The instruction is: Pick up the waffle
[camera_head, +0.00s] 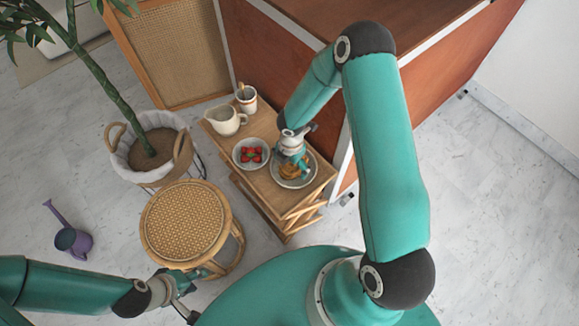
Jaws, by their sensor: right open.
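The golden-brown waffle (288,172) lies on a grey round plate (309,181) near the right end of a small wooden cart. My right gripper (302,166) is open and points down at the plate. Its fingers are right over the waffle and hide part of it. I cannot tell whether they touch it. My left gripper (190,290) is at the bottom left, below the rattan stool and far from the waffle. It is too small and partly hidden to tell whether it is open.
A bowl of strawberries (251,153) sits just left of the plate. A cream pitcher (225,120) and a cup (246,98) stand at the cart's far end. A rattan stool (184,219) stands in front left. A wooden cabinet (286,68) rises close behind the cart.

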